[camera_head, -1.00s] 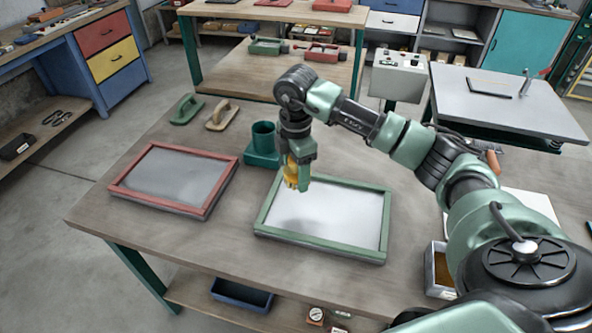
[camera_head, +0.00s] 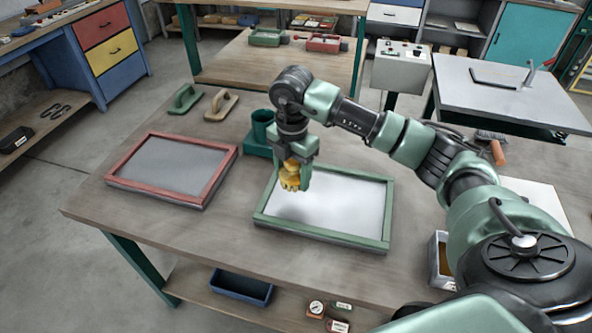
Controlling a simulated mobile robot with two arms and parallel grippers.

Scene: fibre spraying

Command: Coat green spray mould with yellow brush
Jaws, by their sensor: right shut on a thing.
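The green spray mould (camera_head: 345,238) is a green-framed tray with a pale grey-white inner surface, lying flat on the wooden workbench. My right gripper (camera_head: 294,172) is over the mould's left part, pointing down, and is shut on the yellow brush (camera_head: 291,178). The brush hangs at the mould's upper left area; I cannot tell whether it touches the surface. Part of the mould's left back corner is hidden behind the gripper and brush. My left gripper is not in view.
A red-framed mould (camera_head: 172,168) lies to the left. A green cup holder (camera_head: 261,134) stands just behind the green mould. Two trowels, green (camera_head: 185,98) and tan (camera_head: 221,105), lie at the back. A small box (camera_head: 441,262) stands at the right. The bench's front left is clear.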

